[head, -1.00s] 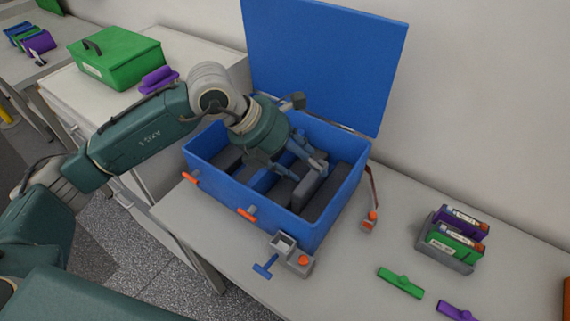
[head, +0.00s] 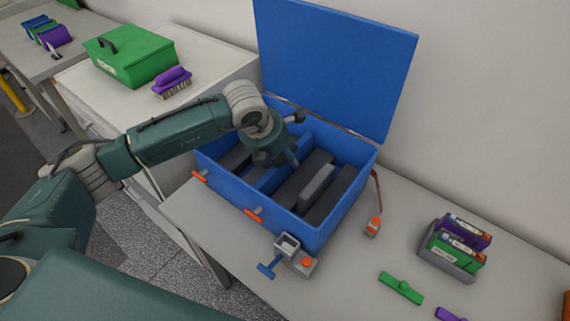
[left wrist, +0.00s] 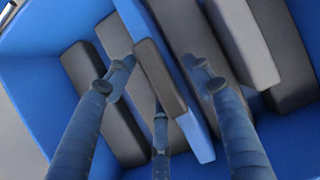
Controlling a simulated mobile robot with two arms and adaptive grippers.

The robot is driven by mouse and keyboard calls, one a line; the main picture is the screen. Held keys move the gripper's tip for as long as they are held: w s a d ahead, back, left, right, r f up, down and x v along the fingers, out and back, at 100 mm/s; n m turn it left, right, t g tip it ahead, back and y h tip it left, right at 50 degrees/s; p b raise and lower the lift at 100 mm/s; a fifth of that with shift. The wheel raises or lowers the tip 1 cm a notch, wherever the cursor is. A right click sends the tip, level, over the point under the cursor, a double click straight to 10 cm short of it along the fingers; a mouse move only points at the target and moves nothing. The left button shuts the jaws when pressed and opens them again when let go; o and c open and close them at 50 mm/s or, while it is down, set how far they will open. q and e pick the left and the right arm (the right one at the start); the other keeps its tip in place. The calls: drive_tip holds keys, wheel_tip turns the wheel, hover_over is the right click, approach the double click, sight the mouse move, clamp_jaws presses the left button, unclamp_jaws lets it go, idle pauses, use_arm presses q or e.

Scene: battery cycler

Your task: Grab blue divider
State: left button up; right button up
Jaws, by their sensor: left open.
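The blue divider (head: 267,178) stands inside the open blue box (head: 280,212), between dark grey slabs. In the left wrist view the blue divider (left wrist: 197,140) runs beside a grey block (left wrist: 158,75). My left gripper (head: 284,158) is over the box, with its fingers open and pointing down. In the left wrist view the open fingers of my left gripper (left wrist: 163,72) are on either side of the grey block and the divider's strip. I cannot tell whether they touch. The gripper hides part of the divider in the head view. My right gripper is not in view.
The box's blue lid (head: 335,65) stands upright behind it. A grey clamp (head: 290,250) is at the box's front. A grey holder (head: 450,265) with purple and green packs stands to the right. A green box (head: 130,55) and purple brush (head: 172,82) sit on the left cabinet.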

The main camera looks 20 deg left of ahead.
use_arm(q)
drive_tip(key=shift+x, duration=0.85)
clamp_jaws()
drive_tip(key=shift+r, duration=0.2)
